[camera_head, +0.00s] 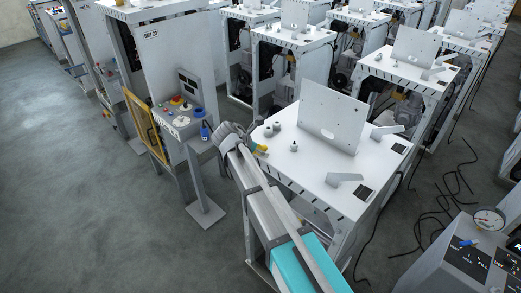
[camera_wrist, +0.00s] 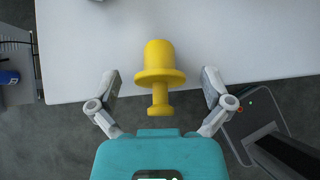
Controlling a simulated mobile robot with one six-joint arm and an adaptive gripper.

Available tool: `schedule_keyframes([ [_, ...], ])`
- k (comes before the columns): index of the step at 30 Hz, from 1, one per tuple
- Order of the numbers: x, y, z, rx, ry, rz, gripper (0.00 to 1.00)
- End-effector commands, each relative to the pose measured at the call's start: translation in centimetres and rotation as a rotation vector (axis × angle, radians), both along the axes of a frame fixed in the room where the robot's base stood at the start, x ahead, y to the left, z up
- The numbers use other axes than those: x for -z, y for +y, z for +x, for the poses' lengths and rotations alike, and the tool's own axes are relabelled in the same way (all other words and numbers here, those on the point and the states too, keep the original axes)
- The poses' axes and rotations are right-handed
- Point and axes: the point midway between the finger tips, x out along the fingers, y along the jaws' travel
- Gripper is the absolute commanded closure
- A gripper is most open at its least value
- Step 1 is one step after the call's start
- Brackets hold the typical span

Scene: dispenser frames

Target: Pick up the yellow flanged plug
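The yellow flanged plug (camera_wrist: 159,65) shows in the middle of the wrist view, with a thick rounded end, a flange and a thinner stem toward my gripper. It is near the edge of a white table top (camera_wrist: 260,40). My gripper (camera_wrist: 160,84) is open, with one finger on each side of the plug and a visible gap to both. In the head view my gripper (camera_head: 228,135) is at the left edge of the white table (camera_head: 290,175). Only a small yellow part of the plug (camera_head: 261,149) shows there, beside the gripper.
Small grey pieces (camera_head: 268,130) stand on the table close by. An upright white plate (camera_head: 330,115) stands farther back. A control panel (camera_head: 180,115) on a post with a blue item (camera_head: 205,131) is left of my gripper. A gauge box (camera_head: 480,245) is at the lower right.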

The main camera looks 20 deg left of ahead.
Motion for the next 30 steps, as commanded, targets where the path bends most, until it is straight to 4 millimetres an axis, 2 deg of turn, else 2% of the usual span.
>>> schedule_keyframes([
  [1, 0.0, 0.0, 0.0, 0.0, 0.0, 0.0, 0.13],
  [11, 0.0, 0.0, 0.0, 0.0, 0.0, 0.0, 0.73],
  [13, 0.0, 0.0, 0.0, 0.0, 0.0, 0.0, 0.74],
  [14, 0.0, 0.0, 0.0, 0.0, 0.0, 0.0, 0.8],
  [23, -0.2, 0.0, 0.0, 0.0, 0.0, 0.0, 0.8],
  [30, -1.2, 0.0, 0.0, 0.0, 0.0, 0.0, 0.8],
])
